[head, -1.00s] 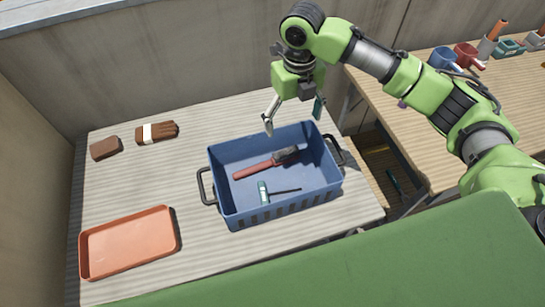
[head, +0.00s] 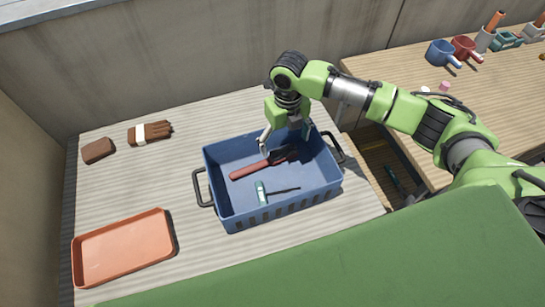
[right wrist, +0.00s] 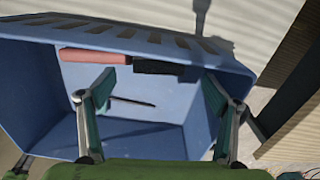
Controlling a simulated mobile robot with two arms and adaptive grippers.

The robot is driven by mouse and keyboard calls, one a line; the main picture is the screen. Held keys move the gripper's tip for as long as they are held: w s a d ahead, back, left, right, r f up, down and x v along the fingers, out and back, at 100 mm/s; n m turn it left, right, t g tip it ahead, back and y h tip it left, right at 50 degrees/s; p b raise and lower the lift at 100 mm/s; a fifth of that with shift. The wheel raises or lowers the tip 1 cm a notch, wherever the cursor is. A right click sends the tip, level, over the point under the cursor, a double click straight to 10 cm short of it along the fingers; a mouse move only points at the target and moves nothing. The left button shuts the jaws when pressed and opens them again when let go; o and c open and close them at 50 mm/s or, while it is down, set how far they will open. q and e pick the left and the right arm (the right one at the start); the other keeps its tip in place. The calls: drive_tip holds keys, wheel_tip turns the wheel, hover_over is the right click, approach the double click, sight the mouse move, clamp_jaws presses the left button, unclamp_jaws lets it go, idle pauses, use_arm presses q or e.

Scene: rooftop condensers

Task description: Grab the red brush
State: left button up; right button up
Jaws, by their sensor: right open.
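The red brush (head: 250,170), with a red handle and a dark head, lies inside the blue crate (head: 265,214). In the right wrist view the brush (right wrist: 93,56) lies across the upper part, its dark head to the right. My right gripper (head: 285,141) is open and empty at the back of the crate, near the dark head. In the right wrist view its fingers (right wrist: 158,95) are spread apart below the brush in the picture, with nothing between them seen gripped. The gripper partly hides the head's far end in the head view. My left gripper is not in view.
A teal-handled tool (head: 261,192) with a thin dark shaft lies in the crate in front of the brush. A second table (head: 420,70) at right holds mugs.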

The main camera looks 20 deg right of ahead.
sight(284, 150)
wheel_tip(284, 150, down, 4)
drive_tip(key=shift+w+a+r, duration=0.1)
drive_tip(key=shift+w+r, duration=0.05)
drive_tip(key=shift+r, duration=0.05)
drive_tip(key=c, duration=1.2)
drive_tip(key=shift+r, duration=0.1)
